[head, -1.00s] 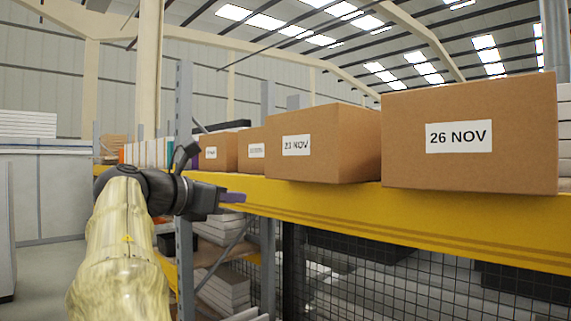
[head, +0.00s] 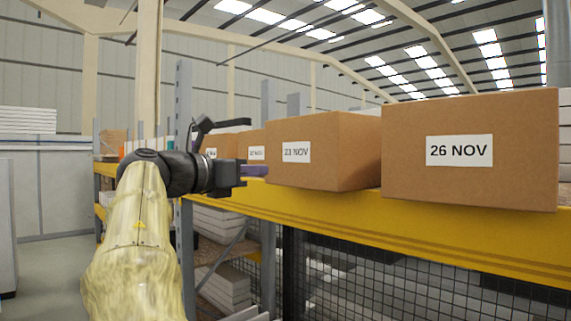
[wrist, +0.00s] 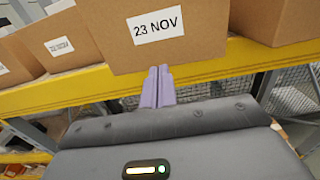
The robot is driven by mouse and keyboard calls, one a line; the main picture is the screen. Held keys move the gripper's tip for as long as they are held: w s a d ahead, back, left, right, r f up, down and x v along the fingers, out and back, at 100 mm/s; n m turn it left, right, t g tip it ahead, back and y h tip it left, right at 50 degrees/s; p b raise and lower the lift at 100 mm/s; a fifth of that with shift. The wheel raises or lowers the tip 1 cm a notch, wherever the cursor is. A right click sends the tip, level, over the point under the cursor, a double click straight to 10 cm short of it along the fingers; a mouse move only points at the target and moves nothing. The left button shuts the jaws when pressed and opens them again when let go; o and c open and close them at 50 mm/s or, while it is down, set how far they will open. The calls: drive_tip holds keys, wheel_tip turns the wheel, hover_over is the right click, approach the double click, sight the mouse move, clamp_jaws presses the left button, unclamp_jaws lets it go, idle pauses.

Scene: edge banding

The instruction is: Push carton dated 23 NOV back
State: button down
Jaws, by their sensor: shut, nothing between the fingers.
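The carton dated 23 NOV (head: 320,152) is a brown box on the shelf with a white label on its front face. It stands left of the 26 NOV carton (head: 470,185), its front over the yellow beam. In the wrist view the 23 NOV carton (wrist: 190,50) is straight ahead of the fingers. My gripper (head: 256,171) is shut and empty, just left of the carton's front face in the head view. In the wrist view its purple fingertips (wrist: 158,76) are together at the carton's lower front edge. I cannot tell whether they touch it.
The yellow shelf beam (head: 400,232) runs below the cartons. More labelled cartons (head: 252,147) stand further left along the shelf. A grey rack upright (head: 184,110) rises behind my arm. Open floor (head: 50,270) lies at the left.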

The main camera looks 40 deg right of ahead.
sight(296, 169)
drive_tip(key=d+p, duration=0.1)
drive_tip(key=d, duration=0.1)
drive_tip(key=d+p, duration=0.1)
drive_tip(key=d, duration=0.2)
drive_tip(key=d+p, duration=0.1)
drive_tip(key=d, duration=0.2)
drive_tip(key=shift+w+r+p, duration=0.1)
drive_tip(key=shift+w+p, duration=0.25)
drive_tip(key=shift+d, duration=0.3)
